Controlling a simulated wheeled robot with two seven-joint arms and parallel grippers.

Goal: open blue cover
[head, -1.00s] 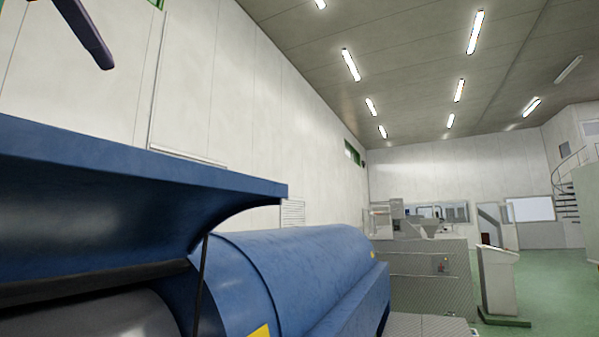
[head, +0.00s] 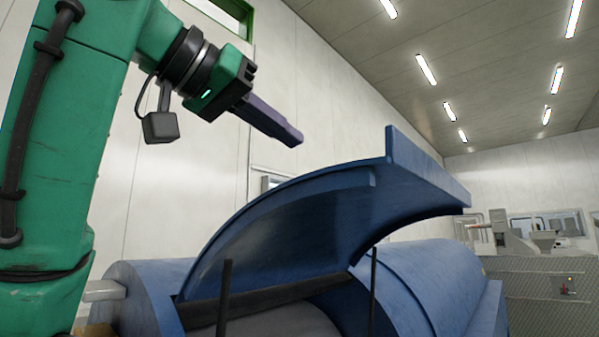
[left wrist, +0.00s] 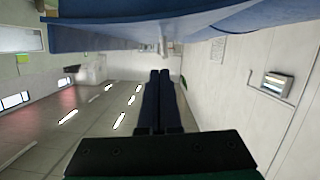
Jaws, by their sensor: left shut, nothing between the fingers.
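The blue cover (head: 310,215) of the blue drum machine (head: 150,295) stands raised in the head view, its curved sheet tilted up and its flanged edge at the top right. Dark rods show below it, and a grey cylinder (head: 280,328) shows in the opening. My left gripper (head: 296,138) is shut and empty, above and left of the cover's raised edge, apart from it in the picture. The left wrist view shows the closed fingers (left wrist: 160,75) with the blue cover (left wrist: 180,32) across the top. My right gripper is in neither view.
A pale wall runs behind the machine. A grey machine with mesh sides (head: 545,290) stands at the right. The air above the cover to the right looks free. A small wall fixture (left wrist: 273,84) shows in the left wrist view.

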